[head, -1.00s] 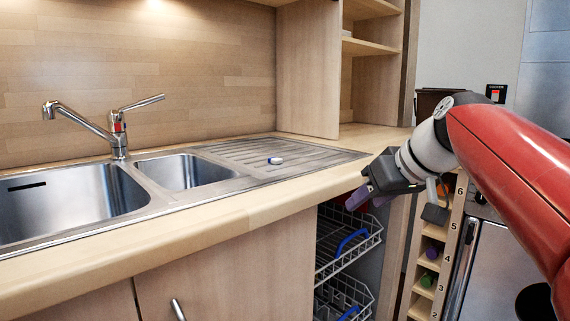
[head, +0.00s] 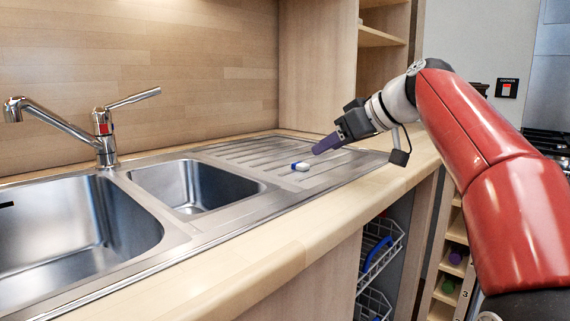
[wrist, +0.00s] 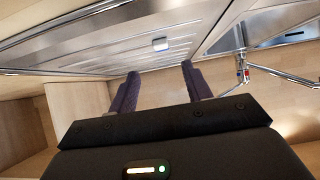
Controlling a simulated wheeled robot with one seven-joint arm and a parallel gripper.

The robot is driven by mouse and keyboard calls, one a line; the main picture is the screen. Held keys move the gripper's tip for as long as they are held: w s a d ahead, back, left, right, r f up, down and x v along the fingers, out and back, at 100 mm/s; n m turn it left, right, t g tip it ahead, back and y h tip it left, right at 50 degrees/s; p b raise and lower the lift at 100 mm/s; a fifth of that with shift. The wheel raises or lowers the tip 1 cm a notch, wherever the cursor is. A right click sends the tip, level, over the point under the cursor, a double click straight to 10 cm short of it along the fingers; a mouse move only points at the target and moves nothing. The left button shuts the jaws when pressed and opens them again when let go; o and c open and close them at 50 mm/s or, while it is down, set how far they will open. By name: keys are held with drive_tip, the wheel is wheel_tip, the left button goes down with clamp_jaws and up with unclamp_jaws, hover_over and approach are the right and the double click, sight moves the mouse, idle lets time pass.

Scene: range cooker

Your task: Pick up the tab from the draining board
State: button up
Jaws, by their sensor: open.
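The tab (head: 301,166) is a small white piece with a blue part. It lies on the ribbed steel draining board (head: 235,152), right of the small sink bowl. In the wrist view the tab (wrist: 160,44) shows beyond the fingertips, roughly in line with the gap between them. My gripper (head: 318,150) is over the draining board, just right of and behind the tab in the head view. Its two dark purple fingers (wrist: 160,68) are spread with nothing between them. It does not appear to touch the tab.
The small bowl (head: 190,183), large bowl (head: 75,235) and tap (head: 103,135) are to the left. A wooden side panel (head: 318,70) rises behind the board. The worktop's front edge (head: 290,240) is clear. A wire rack (head: 378,250) stands below.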

sight(300, 163)
drive_tip(key=x, duration=0.7)
drive_tip(key=shift+a+f, duration=0.2)
drive_tip(key=shift+f, duration=0.05)
drive_tip(key=c, duration=1.1)
drive_tip(key=shift+o, duration=0.2)
drive_tip(key=shift+r, duration=0.1)
